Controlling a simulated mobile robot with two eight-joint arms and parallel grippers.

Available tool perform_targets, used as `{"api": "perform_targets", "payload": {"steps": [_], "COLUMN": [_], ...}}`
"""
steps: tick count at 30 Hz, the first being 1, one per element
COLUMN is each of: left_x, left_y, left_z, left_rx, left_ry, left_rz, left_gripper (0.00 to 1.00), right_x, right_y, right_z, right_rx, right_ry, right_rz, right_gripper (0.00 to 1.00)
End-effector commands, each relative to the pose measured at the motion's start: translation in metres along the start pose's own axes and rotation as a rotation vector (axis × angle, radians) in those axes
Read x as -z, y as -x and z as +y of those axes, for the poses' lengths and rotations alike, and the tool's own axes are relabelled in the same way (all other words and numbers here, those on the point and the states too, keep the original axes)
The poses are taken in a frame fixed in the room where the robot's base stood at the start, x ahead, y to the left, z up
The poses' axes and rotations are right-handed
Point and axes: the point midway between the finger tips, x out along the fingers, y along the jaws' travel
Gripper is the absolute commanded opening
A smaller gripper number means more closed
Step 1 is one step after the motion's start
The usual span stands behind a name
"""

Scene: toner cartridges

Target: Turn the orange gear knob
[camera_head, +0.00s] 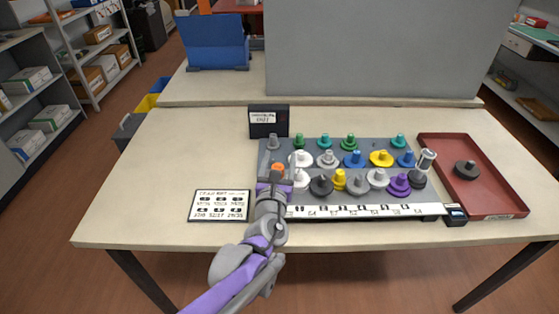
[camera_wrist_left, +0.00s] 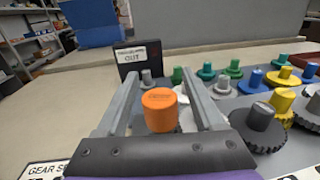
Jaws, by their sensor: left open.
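The orange gear knob (camera_head: 278,167) is near the left end of the grey gear board (camera_head: 266,152). In the left wrist view the orange knob (camera_wrist_left: 160,108) is a short upright cylinder between the two fingers. My left gripper (camera_head: 274,178) is open, with one finger on each side of the knob. In the left wrist view its fingers (camera_wrist_left: 160,100) stand apart, with a gap visible beside the knob. The base of the knob is partly hidden by the gripper. My right gripper does not show.
Several colored gears, such as a yellow one (camera_head: 381,158) and a purple one (camera_head: 399,184), stand on the board close to the right. A black sign (camera_head: 268,121) stands behind. A red tray (camera_head: 493,198) lies right, a white card (camera_head: 219,206) left.

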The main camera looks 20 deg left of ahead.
Motion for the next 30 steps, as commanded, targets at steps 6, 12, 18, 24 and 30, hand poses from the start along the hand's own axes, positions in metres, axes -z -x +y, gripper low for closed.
{"api": "perform_targets", "payload": {"steps": [6, 12, 18, 24, 30], "left_x": [-0.0001, -0.0001, 0.0, 0.0, 0.0001], "left_y": [0.0002, 0.0003, 0.0004, 0.0004, 0.0006], "left_z": [0.0001, 0.0001, 0.0001, -0.0001, 0.0006], "left_rx": [0.0, 0.0, 0.0, -0.009, -0.064], "left_ry": [0.0, 0.0, 0.0, 0.001, 0.001], "left_rz": [0.0, 0.0, 0.0, 0.0, 0.0], "left_gripper": [0.57, 0.21, 0.0, 0.0, 0.0], "right_x": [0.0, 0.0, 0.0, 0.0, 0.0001], "right_y": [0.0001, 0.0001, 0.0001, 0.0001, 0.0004], "right_z": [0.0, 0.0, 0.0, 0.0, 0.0], "right_rx": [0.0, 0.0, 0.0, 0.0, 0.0], "right_ry": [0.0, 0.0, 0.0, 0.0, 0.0], "right_rz": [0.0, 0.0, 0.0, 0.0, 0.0], "right_gripper": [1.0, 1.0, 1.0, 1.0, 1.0]}}
